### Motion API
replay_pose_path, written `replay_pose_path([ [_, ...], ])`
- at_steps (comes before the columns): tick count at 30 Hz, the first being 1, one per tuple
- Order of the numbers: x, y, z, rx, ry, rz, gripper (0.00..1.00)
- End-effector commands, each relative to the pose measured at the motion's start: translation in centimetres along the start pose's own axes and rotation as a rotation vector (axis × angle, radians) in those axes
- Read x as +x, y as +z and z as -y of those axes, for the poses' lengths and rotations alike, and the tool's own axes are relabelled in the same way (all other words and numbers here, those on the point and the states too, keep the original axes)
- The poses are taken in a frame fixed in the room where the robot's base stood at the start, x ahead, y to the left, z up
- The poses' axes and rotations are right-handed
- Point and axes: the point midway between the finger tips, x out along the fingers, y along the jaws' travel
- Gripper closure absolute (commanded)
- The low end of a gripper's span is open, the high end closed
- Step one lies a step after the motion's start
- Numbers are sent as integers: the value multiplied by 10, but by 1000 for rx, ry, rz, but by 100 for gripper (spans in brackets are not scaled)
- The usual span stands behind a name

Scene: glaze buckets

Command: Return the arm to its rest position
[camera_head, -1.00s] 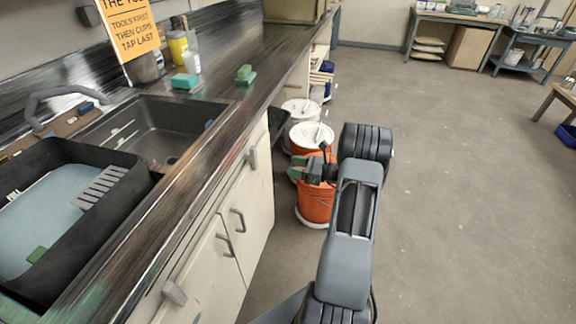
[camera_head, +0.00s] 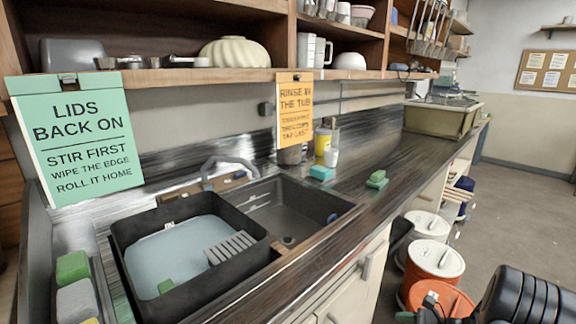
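My arm (camera_head: 525,297) shows only as a black ribbed part at the lower right corner. My gripper (camera_head: 432,310) is a small dark shape at the bottom edge, partly cut off, in front of or over the front orange bucket (camera_head: 452,300). Whether its fingers are open or shut, or hold anything, is not visible. Behind that bucket stands another orange bucket (camera_head: 428,276) with a white lid (camera_head: 436,257). A white-lidded bucket (camera_head: 427,224) stands farther back.
A counter (camera_head: 345,207) with a sink (camera_head: 285,212) and a black tub (camera_head: 190,300) fills the left and middle. Shelves (camera_head: 245,74) hang above. Open floor (camera_head: 510,210) lies at the right.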

Motion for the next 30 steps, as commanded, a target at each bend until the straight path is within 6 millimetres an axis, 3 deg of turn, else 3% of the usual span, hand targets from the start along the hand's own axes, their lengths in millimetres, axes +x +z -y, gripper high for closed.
replay_pose_path([
  [1, 0, 25, -15, -104, 101, -73, 50],
  [6, -8, 86, -64, -506, 448, -303, 50],
  [15, -44, 201, -110, -1269, 904, -609, 50],
  [24, -58, 294, -131, -1721, 990, -741, 50],
  [30, -56, 334, -136, -1851, 938, -748, 50],
])
